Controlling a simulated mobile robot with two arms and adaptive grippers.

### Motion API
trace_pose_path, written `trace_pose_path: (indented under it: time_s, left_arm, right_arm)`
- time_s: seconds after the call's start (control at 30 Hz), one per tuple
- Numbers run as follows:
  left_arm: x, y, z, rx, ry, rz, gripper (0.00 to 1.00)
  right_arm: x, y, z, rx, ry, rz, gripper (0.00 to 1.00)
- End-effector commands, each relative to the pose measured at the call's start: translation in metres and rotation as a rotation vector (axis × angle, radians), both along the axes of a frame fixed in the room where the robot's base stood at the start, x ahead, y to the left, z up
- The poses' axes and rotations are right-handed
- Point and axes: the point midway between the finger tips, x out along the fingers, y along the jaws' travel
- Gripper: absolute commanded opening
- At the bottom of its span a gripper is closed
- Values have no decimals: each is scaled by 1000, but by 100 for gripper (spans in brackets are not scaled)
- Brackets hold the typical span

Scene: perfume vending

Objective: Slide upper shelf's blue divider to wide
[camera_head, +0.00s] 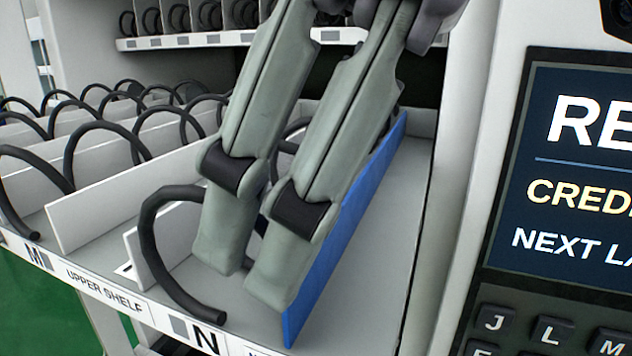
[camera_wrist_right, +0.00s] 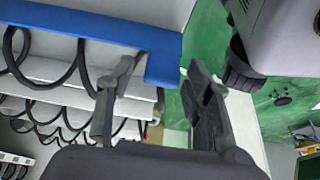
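The blue divider (camera_head: 345,232) stands upright on the upper shelf (camera_head: 372,275), near its right end, and runs front to back. My right gripper (camera_head: 250,278) reaches down from the top with its two long grey fingers spread apart. Both fingers are on the left side of the divider. The right-hand finger lies along the divider and hides part of it; I cannot tell whether they touch. In the right wrist view the divider (camera_wrist_right: 110,38) crosses the top, close to one fingertip of the open gripper (camera_wrist_right: 160,78). My left gripper does not show.
A black coil (camera_head: 150,245) stands just left of the fingers, partly behind them. White dividers (camera_head: 125,200) and more coils fill the shelf's left side. Bare shelf floor lies right of the blue divider, up to the side wall (camera_head: 455,190). A screen panel (camera_head: 570,170) and keypad (camera_head: 545,325) are further right.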

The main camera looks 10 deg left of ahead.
Motion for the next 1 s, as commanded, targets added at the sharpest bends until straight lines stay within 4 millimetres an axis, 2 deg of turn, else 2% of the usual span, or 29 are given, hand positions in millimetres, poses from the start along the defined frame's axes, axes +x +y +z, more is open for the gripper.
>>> trace_pose_path:
  time_s: [0.07,0.67,1.0]
  left_arm:
    - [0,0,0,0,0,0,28]
    - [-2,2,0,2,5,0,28]
    - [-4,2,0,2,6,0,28]
  right_arm:
    - [0,0,0,0,0,0,40]
    - [0,0,0,0,0,0,0]
    - [0,0,1,0,-1,0,0]
